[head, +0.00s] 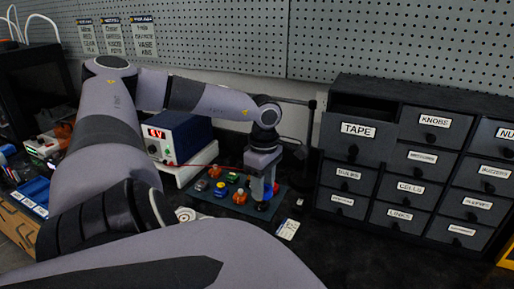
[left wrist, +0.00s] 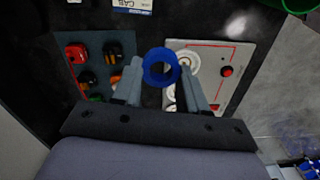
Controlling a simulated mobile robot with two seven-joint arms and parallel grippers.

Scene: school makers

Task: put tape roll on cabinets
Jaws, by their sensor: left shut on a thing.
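A blue tape roll (left wrist: 161,67) shows as a ring between my left fingertips in the left wrist view. My left gripper (left wrist: 160,83) is shut on it. In the head view my left gripper (head: 263,200) points down over the right part of a dark mat on the bench, and only a bit of blue shows at its fingers. The dark drawer cabinet (head: 396,130) stands to the right of the gripper. Its top left drawer, labelled TAPE (head: 357,130), appears to stand out from the others. My right gripper is in neither view.
The mat (head: 215,205) holds several small coloured parts. Left of the gripper are a blue and white power supply (head: 178,136) and a dark stand (head: 312,140) rises behind it. A small white card (head: 288,229) lies in front. A pegboard wall (head: 400,40) closes the back.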

